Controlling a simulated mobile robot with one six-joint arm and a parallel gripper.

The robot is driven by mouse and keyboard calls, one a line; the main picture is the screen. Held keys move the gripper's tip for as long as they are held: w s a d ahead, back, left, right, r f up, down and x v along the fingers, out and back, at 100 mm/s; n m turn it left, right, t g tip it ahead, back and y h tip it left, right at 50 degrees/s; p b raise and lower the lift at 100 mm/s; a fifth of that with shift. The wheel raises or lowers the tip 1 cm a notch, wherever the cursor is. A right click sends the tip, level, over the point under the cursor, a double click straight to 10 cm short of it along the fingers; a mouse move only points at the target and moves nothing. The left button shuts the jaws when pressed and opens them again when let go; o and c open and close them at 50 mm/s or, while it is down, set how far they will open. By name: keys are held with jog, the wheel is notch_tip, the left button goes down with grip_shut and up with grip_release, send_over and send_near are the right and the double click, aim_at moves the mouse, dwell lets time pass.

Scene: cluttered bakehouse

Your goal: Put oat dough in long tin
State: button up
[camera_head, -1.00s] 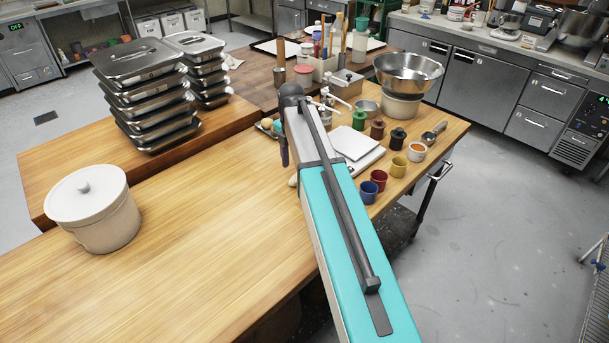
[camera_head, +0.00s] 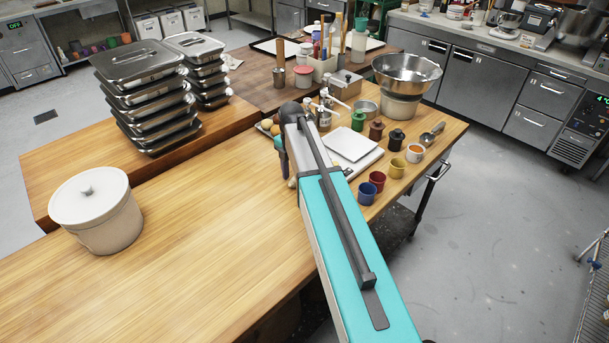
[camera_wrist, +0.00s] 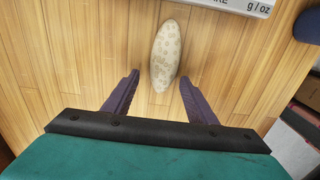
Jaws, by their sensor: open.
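The oat dough (camera_wrist: 165,55), a pale speckled oval loaf, lies on the wooden table in the wrist view. My gripper (camera_wrist: 159,77) is open, its two purple fingers either side of the dough's near end, with a gap on each side. In the head view the dough (camera_head: 292,183) only peeks out beside my arm, which hides most of the gripper. A grey metal box-like tin (camera_head: 346,84) stands at the back; I cannot tell whether it is the long tin.
A scale (camera_head: 352,145) stands close beyond the dough. Coloured cups, shakers and a scoop (camera_head: 432,134) are at right. A tray of round pieces (camera_head: 267,127) sits behind my arm. A lidded crock (camera_head: 96,211) and stacked metal pans (camera_head: 146,95) are left.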

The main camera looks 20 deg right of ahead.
jog(key=shift+f, duration=0.25)
dwell(0.4)
jog(key=c, duration=0.9)
